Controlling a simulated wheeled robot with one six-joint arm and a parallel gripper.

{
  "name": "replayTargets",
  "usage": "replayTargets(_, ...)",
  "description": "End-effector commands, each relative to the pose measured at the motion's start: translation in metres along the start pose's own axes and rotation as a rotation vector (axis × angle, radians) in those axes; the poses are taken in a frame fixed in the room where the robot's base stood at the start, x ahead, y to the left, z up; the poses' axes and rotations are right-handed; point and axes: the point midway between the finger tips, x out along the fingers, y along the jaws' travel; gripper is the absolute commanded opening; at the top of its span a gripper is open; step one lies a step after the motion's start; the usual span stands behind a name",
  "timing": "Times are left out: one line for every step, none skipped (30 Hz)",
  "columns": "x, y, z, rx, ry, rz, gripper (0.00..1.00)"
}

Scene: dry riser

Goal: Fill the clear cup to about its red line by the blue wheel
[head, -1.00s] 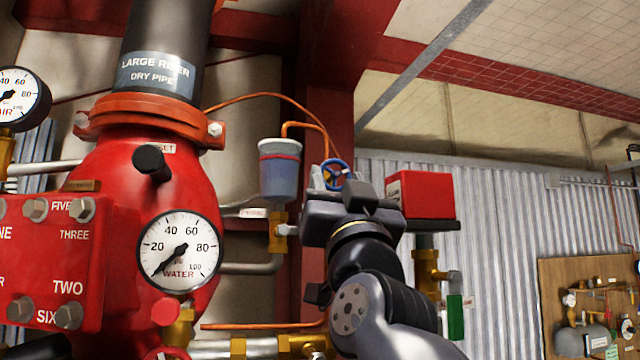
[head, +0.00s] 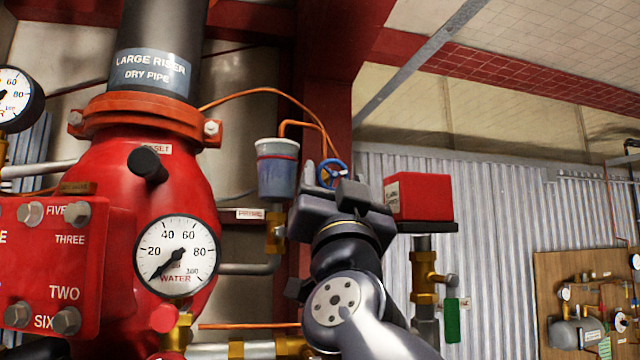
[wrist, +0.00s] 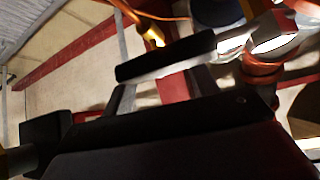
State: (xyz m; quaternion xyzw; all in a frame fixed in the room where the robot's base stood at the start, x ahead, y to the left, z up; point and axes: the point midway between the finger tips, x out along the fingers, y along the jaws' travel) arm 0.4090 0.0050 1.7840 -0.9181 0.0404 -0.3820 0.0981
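The clear cup (head: 278,176) hangs upright right of the red valve body in the head view. It has a red line near its top and looks bluish below it; the exact level is hard to tell. The blue wheel (head: 332,174) is just right of the cup, partly hidden behind my gripper. My gripper (head: 326,184) is raised in front of and just below the wheel; contact cannot be made out. I cannot make out the wheel there.
A copper tube (head: 300,126) arches over the cup. A brass fitting (head: 275,232) is below it. A red box (head: 418,196) stands close to the right of my gripper. The red valve body and water gauge (head: 177,255) fill the left.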

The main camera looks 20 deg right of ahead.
Motion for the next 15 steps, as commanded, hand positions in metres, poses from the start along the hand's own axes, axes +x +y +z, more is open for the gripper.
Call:
replayTargets(0.000, 0.000, 0.001, -0.001, -0.001, 0.000, 0.61)
replayTargets(0.000, 0.000, 0.001, -0.001, -0.001, 0.000, 0.63)
replayTargets(0.000, 0.000, 0.001, -0.001, -0.002, 0.000, 0.66)
replayTargets(0.000, 0.000, 0.001, -0.001, -0.002, 0.000, 0.66)
replayTargets(0.000, 0.000, 0.001, -0.001, -0.002, 0.000, 0.66)
replayTargets(0.000, 0.000, 0.001, -0.001, -0.002, 0.000, 0.66)
replayTargets(0.000, 0.000, 0.001, -0.001, -0.002, 0.000, 0.66)
replayTargets(0.000, 0.000, 0.001, -0.001, -0.002, 0.000, 0.66)
replayTargets(0.000, 0.000, 0.002, -0.001, -0.003, -0.001, 0.66)
replayTargets(-0.001, 0.000, 0.002, -0.001, -0.003, -0.001, 0.66)
replayTargets(-0.002, 0.000, 0.002, -0.001, -0.002, -0.001, 0.66)
replayTargets(-0.004, 0.000, 0.002, -0.001, -0.002, -0.001, 0.66)
replayTargets(-0.007, 0.000, 0.002, 0.000, -0.002, -0.001, 0.66)
replayTargets(-0.010, 0.000, 0.002, 0.000, -0.001, -0.001, 0.66)
replayTargets(-0.016, 0.001, 0.003, 0.000, -0.001, -0.002, 0.66)
